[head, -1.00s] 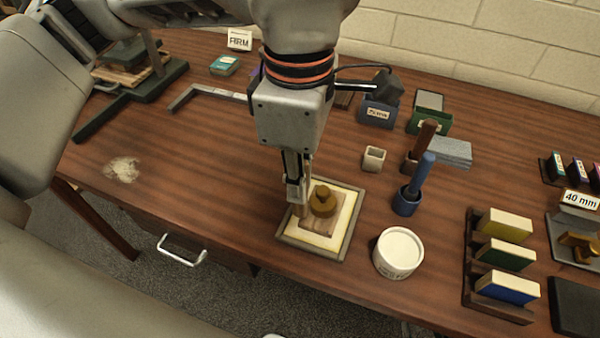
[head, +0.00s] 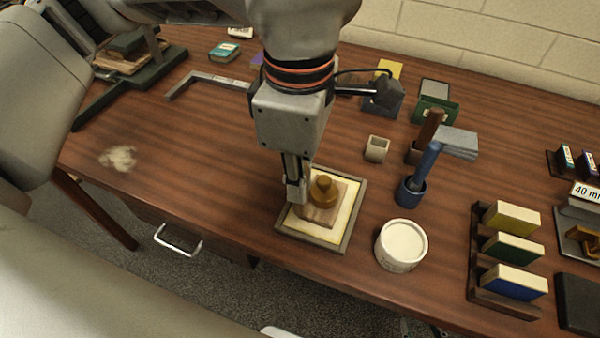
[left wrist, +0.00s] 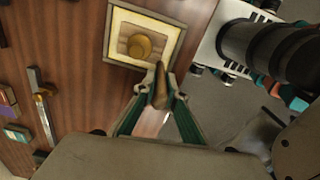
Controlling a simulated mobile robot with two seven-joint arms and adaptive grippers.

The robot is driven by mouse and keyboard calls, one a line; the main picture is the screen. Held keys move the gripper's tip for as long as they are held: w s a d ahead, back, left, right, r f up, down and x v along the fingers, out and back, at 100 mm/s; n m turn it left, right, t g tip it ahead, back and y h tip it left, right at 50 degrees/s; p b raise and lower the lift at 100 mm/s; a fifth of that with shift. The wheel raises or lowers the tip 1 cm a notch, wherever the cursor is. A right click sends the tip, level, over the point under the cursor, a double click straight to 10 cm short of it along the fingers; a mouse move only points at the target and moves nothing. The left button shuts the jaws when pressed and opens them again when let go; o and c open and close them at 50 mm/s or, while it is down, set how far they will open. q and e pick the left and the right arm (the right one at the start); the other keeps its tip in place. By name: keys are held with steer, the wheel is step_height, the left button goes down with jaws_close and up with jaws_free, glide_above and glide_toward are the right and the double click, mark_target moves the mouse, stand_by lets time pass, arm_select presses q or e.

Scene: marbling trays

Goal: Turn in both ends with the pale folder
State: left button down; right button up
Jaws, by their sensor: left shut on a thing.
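A square grey-brown frame (head: 346,240) with a cream surface (head: 337,231) inside lies near the table's front edge. A wooden block (head: 318,216) with a round brass knob (head: 323,190) sits on the cream surface. My left gripper (head: 297,192) points down over the frame's left side. In the left wrist view my left gripper (left wrist: 156,104) is shut on a slim brown pointed piece (left wrist: 160,86), whose tip is near the frame's edge. I cannot tell whether this is the pale folder, or whether it touches the frame. My right gripper is not in view.
A white tub (head: 401,246) stands right of the frame, with a blue holder (head: 409,193) behind it. A dark rack (head: 476,268) holds several coloured blocks at the right. A metal square (head: 215,80) lies at the back left. The table left of the frame is mostly clear.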

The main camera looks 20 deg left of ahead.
steer(key=shift+s+f, duration=0.1)
steer(key=shift+s, duration=0.2)
arm_select(q)
steer(key=shift+f, duration=0.1)
arm_select(e)
steer(key=shift+w, duration=0.2)
steer(key=shift+w, duration=0.3)
arm_select(q)
steer(key=shift+d, duration=0.2)
steer(key=shift+d, duration=0.2)
arm_select(e)
steer(key=shift+s+f, duration=0.15)
steer(key=shift+s, duration=0.4)
arm_select(q)
steer(key=shift+d, duration=0.25)
